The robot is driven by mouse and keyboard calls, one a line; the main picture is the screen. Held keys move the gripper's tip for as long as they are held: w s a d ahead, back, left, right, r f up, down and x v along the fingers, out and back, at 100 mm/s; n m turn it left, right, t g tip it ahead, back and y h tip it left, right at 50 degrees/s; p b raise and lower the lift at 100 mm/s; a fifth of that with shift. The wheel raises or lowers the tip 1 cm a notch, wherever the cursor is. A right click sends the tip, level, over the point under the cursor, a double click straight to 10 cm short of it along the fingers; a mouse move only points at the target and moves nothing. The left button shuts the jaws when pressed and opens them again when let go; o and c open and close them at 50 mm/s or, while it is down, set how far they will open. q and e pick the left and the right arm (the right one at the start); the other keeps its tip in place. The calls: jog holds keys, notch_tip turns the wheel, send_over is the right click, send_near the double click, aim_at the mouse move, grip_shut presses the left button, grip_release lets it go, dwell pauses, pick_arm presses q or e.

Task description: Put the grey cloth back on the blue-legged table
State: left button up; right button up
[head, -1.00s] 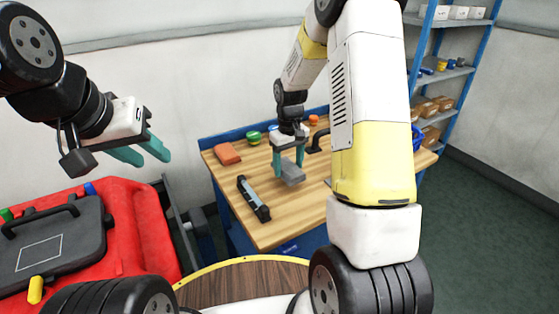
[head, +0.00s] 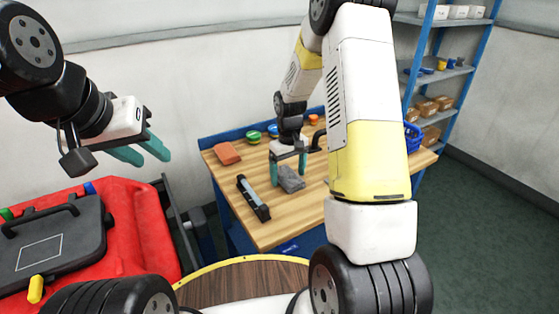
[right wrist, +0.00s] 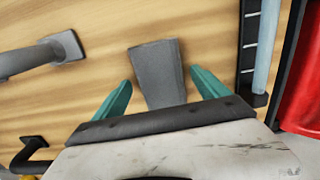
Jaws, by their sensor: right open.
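The grey cloth (head: 290,179) lies on the wooden top of the blue-legged table (head: 262,232), right of a black-and-grey squeegee-like bar. My right gripper (head: 288,176) is open over the cloth, its teal fingers apart on either side of it. In the right wrist view the cloth (right wrist: 158,72) lies between the two open fingers (right wrist: 161,90), with a gap on each side. My left gripper (head: 146,152) is up at the left, away from the table, with its teal fingers apart and nothing between them.
The black-and-grey bar (head: 254,198) and an orange-red block (head: 227,153) lie on the table. Green and orange items (head: 253,137) stand at its back edge, a blue basket (head: 412,138) at its right. A red machine (head: 135,225) stands left. Blue shelving (head: 445,75) is behind.

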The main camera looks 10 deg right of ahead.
aim_at(288, 176)
notch_tip(288, 176, up, 12)
jog(key=r, duration=0.1)
jog(key=s+r+m+t+y, duration=0.1)
jog(key=s+r+m+t, duration=0.15)
jog(key=s+r, duration=0.8)
jog(key=s+a+r+t+y, duration=0.1)
jog(key=s+a+r+t, duration=0.1)
jog(key=s, duration=1.1)
notch_tip(288, 176, up, 3)
jog(key=shift+s+f+m+t, duration=0.1)
jog(key=shift+s+m+t, duration=0.3)
jog(key=shift+t, duration=0.45)
jog(key=shift+a, duration=0.1)
